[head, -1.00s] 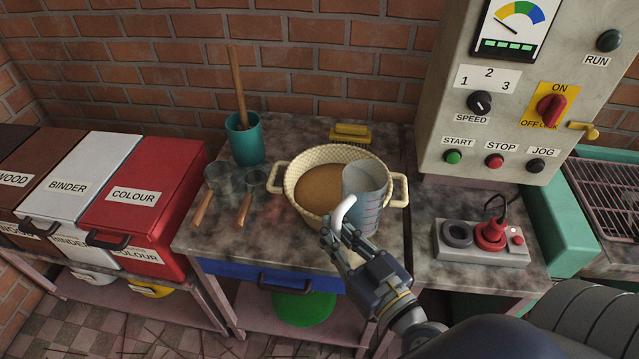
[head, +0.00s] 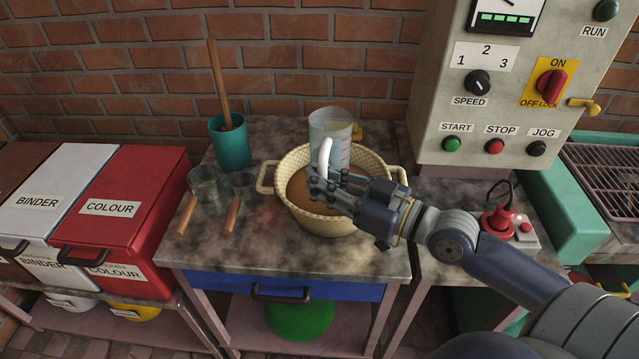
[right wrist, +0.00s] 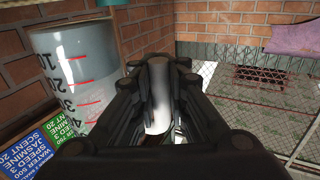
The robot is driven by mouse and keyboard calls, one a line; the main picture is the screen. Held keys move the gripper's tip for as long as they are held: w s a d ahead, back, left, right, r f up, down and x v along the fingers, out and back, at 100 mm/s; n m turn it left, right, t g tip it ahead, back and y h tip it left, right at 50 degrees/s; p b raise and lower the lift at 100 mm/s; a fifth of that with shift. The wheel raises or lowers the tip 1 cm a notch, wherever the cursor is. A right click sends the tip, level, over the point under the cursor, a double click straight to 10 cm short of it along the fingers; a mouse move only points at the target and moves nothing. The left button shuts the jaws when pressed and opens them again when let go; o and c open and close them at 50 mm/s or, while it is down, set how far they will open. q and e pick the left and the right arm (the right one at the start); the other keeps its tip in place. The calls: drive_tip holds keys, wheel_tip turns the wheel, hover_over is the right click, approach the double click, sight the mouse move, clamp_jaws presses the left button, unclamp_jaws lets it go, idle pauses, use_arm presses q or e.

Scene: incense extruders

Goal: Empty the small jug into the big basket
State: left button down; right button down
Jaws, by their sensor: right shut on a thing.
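The small jug (head: 338,128) is clear with a white handle (head: 325,155); it stands roughly upright at the back of the basket, above its rim in the picture. In the right wrist view the jug (right wrist: 72,70) shows red marks and dark numbers, and its handle (right wrist: 158,95) lies between my fingers. My right gripper (head: 326,184) is shut on that handle, over the basket. How full the jug is I cannot tell clearly. The big basket (head: 370,152) is cream and woven, with two handles and brown powder (head: 300,190) inside. My left gripper is out of view.
A teal pot (head: 231,145) with a wooden stick and two metal scoops (head: 205,188) stand left of the basket. The control box (head: 500,100) rises to the right. The counter's front left (head: 235,250) is clear.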

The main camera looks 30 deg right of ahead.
sight(312, 126)
drive_tip(key=shift+r, duration=0.3)
wheel_tip(312, 126, up, 8)
drive_tip(key=m+g+p, duration=0.2)
drive_tip(key=m+p, duration=0.2)
drive_tip(key=p, duration=0.8)
drive_tip(key=m+g+p, duration=0.2)
drive_tip(key=m+p, duration=0.3)
drive_tip(key=p, duration=0.7)
drive_tip(key=shift+a+f+m, duration=0.1)
drive_tip(key=shift+f+m, duration=0.05)
drive_tip(key=shift+m, duration=0.15)
drive_tip(key=w+d+m+g, duration=0.1)
drive_tip(key=w+m, duration=0.1)
drive_tip(key=w+d+f+m+g+y, duration=0.1)
drive_tip(key=w+d+m, duration=0.1)
drive_tip(key=shift+w+d+f+g+y, duration=0.1)
drive_tip(key=shift+d+f+g+y, duration=0.1)
drive_tip(key=shift+g+y, duration=0.1)
drive_tip(key=shift+w+d+r+m+g+y, duration=0.2)
drive_tip(key=shift+w+d+m+g+y, duration=0.15)
drive_tip(key=shift+w+d+m, duration=0.5)
drive_tip(key=shift+s+a, duration=0.1)
drive_tip(key=shift+a, duration=0.1)
drive_tip(key=shift+w+d+r+m+y, duration=0.25)
drive_tip(key=shift+w+d+m, duration=0.2)
drive_tip(key=shift+w+m, duration=0.15)
drive_tip(key=shift+s, duration=0.1)
